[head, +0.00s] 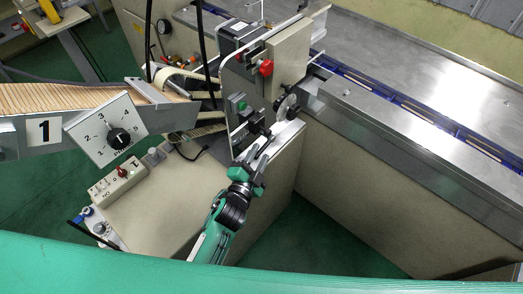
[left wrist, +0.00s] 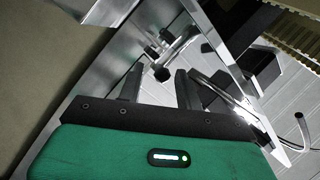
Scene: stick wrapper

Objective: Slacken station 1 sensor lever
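My left gripper (head: 259,152) reaches up from below to the machine's upright metal plate in the head view. In the left wrist view its two dark fingers (left wrist: 160,74) stand apart with a clear gap. A short metal lever with a black end (left wrist: 162,73) shows between and just beyond the fingertips; I cannot tell whether they touch it. It may be the sensor lever. In the head view that spot is too small and partly covered by the gripper to make out. My right gripper is not in view.
A red knob (head: 266,67) and a dark handwheel (head: 287,106) sit close above the gripper. A numbered dial (head: 118,137) and a control box (head: 117,183) are at left. A curved metal rod (left wrist: 222,88) lies right of the fingers. A steel conveyor (head: 410,130) runs along the right.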

